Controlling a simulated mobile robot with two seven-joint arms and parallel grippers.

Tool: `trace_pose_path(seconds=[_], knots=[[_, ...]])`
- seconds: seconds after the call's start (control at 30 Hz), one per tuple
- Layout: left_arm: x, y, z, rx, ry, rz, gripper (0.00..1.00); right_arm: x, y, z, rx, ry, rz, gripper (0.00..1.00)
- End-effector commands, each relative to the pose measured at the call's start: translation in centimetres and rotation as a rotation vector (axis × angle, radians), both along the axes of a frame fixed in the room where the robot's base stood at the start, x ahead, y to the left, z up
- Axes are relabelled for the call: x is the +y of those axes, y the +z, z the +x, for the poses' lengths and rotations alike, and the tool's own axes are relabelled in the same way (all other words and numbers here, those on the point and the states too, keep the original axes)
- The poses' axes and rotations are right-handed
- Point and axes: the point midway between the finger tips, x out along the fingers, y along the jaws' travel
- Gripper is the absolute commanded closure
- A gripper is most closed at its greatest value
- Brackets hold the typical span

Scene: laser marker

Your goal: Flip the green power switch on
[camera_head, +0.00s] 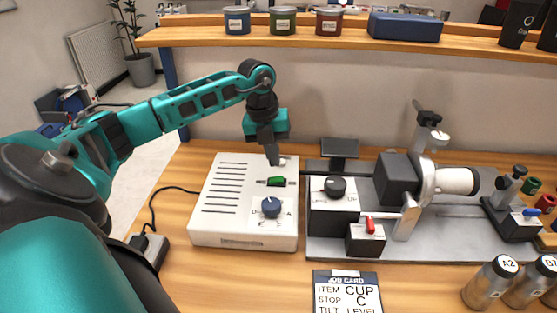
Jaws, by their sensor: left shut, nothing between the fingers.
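The green power switch (277,181) is a small green rocker in a dark slot on the top of a white control box (225,235). My left gripper (273,161) is shut and empty. It points down over the back right part of the box, just behind the green switch. I cannot tell whether its tips touch the box. My right gripper is not in view.
Right of the box is a grey base (450,234) with a black dial (335,186), a red lever (369,224) and a rotary chuck (420,180). A job card (346,291) lies in front. Bottles (490,282) stand front right. A shelf (340,43) runs above.

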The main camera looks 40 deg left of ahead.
Motion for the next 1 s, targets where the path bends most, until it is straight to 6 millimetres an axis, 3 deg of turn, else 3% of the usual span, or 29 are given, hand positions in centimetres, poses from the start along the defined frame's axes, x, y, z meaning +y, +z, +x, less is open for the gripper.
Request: trace_pose_path(seconds=[0.03, 0.2, 0.4, 0.6, 1.0], knots=[[0.2, 1.5, 0.0, -0.01, -0.001, 0.001, 1.0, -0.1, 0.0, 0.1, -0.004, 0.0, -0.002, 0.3], [0.6, 5.5, -0.3, -0.012, -0.001, 0.0, 1.0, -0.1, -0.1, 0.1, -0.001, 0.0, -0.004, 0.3], [0.8, 8.4, -0.6, -0.011, -0.001, -0.002, 1.0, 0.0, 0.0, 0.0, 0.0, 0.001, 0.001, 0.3], [0.9, 9.4, -0.8, -0.009, -0.001, -0.004, 1.0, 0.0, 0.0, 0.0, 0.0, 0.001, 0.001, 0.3], [0.9, 9.4, -0.8, -0.009, 0.001, -0.003, 1.0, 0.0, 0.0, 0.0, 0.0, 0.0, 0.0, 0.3]])
